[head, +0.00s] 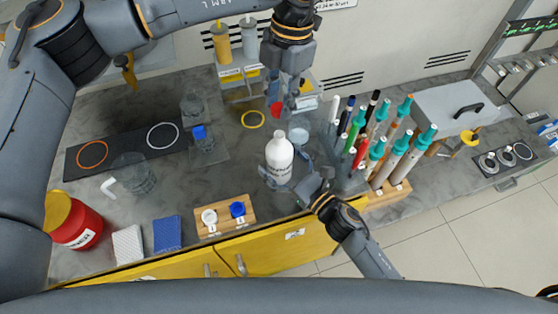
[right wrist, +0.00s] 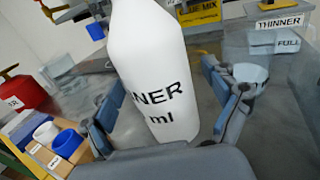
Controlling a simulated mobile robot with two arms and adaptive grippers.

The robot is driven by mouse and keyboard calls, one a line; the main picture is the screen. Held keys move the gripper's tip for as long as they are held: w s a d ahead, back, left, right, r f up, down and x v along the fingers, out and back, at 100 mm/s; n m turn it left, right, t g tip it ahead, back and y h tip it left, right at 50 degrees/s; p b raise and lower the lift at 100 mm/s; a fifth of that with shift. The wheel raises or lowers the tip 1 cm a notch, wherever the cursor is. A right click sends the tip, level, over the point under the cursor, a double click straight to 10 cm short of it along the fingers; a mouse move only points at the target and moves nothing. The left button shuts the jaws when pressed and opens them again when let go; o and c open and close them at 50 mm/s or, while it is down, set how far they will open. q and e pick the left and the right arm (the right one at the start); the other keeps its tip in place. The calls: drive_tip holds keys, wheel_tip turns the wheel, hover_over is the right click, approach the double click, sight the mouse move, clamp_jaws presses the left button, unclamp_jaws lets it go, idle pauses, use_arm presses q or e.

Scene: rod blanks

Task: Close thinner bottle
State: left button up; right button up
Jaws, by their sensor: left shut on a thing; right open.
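The thinner bottle (head: 279,160) is white and stands upright on the bench, with its narrow neck on top. It fills the middle of the right wrist view (right wrist: 155,70), its label partly readable. My right gripper (head: 290,178) is open, low around the bottle, one finger on each side; in the right wrist view a gap shows by the right finger. My left gripper (head: 280,103) is above and behind the bottle, shut on a small red thing (head: 276,110) that looks like a cap. Its fingers partly hide it.
A wooden holder (head: 225,218) with a white and a blue cap stands front left. A rack of several teal-topped rods (head: 390,160) stands close on the right. A clear beaker (head: 134,175) and a red can (head: 75,222) are at left.

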drive_tip(key=shift+w+a, duration=0.15)
drive_tip(key=c, duration=1.8)
use_arm(q)
hover_over(279, 134)
drive_tip(key=shift+w+d+f, duration=0.1)
drive_tip(key=shift+d+f, duration=0.05)
drive_tip(key=shift+f, duration=2.3)
drive_tip(key=shift+f, duration=0.9)
drive_tip(key=shift+f, duration=0.55)
use_arm(e)
clamp_jaws()
